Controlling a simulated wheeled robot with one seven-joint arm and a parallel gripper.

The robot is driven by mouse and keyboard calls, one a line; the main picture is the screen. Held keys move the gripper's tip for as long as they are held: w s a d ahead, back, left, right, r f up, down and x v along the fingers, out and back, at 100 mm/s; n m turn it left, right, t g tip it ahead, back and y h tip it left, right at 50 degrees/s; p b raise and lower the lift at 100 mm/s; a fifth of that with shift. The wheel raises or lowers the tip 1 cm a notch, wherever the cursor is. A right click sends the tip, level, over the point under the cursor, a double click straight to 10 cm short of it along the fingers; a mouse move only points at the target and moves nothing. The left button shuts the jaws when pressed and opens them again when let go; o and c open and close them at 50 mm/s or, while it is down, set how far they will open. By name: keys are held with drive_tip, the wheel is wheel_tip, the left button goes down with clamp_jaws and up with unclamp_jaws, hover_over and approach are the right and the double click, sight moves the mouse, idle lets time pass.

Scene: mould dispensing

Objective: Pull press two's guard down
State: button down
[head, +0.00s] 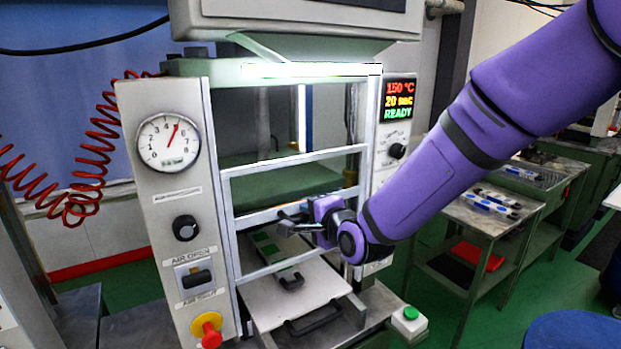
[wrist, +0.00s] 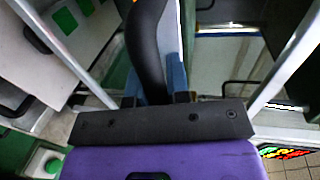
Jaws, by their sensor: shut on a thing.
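The press guard (head: 294,158), a pale metal frame with several crossbars, stands across the front of the press. Its lowest bar lies above the pale lower plate (head: 270,303). My gripper (head: 292,217) is at the guard's middle crossbar, right of centre. In the wrist view, the blue fingers of my gripper (wrist: 154,78) are shut on a dark curved guard handle (wrist: 146,35). My wrist hides part of the guard's right side. A mould with green patches (head: 263,240) shows behind the lower bars. No press number is readable.
A gauge (head: 168,142), knobs and a red emergency button (head: 207,330) are on the left column. The display (head: 399,100) reads READY. A green button box (head: 409,321) stands at the front right. Side tables (head: 470,215) with tools stand farther right.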

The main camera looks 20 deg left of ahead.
sight(304, 257)
wheel_tip(304, 257, down, 12)
drive_tip(key=shift+f, duration=0.45)
drive_tip(key=shift+s+d, duration=0.1)
drive_tip(key=c, duration=1.1)
unclamp_jaws()
drive_tip(key=shift+f, duration=0.1)
drive_tip(key=shift+s+d+r, duration=0.15)
drive_tip(key=shift+d+r, duration=0.1)
drive_tip(key=v, duration=1)
